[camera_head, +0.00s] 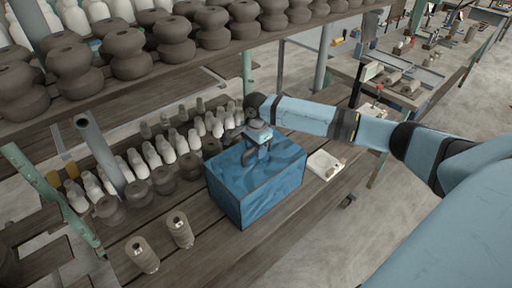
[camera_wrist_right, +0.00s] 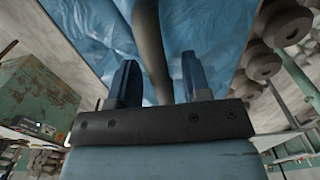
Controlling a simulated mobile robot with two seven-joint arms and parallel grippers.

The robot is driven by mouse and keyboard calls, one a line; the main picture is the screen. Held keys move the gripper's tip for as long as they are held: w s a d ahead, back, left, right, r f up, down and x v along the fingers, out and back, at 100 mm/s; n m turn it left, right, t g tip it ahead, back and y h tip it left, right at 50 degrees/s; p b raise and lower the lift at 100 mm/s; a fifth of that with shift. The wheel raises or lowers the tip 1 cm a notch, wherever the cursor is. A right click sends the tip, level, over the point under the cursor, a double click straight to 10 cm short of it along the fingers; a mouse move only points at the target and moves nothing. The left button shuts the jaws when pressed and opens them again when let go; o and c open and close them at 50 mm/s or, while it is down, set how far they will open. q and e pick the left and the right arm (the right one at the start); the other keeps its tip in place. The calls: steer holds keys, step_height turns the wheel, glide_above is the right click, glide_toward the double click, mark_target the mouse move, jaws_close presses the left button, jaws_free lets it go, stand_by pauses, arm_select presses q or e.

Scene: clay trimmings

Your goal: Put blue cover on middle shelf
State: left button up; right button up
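The blue cover (camera_head: 255,185) is a box-shaped, crinkled blue thing sitting upright on a wooden plank shelf (camera_head: 195,225) in the head view. My right gripper (camera_head: 257,152) is over its top, pointing down. In the right wrist view, the gripper's two blue fingers (camera_wrist_right: 160,80) stand apart, with a dark grey curved strip (camera_wrist_right: 152,45) between them and gaps on both sides. The strip looks like a handle on the cover. The blue cover (camera_wrist_right: 90,30) fills much of the view beyond the fingers. My left gripper is not in view.
An upper shelf (camera_head: 200,60) holds rows of dark clay vessels. White and grey bottles (camera_head: 165,160) stand left of the cover, and two small pieces (camera_head: 180,230) stand in front. A white tray (camera_head: 325,165) lies to the right. Metal posts (camera_head: 100,150) rise at the left.

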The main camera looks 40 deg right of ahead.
steer(key=shift+r, duration=0.15)
step_height(320, 180, up, 12)
steer(key=b, duration=0.2)
steer(key=shift+a, duration=0.1)
stand_by(0.5)
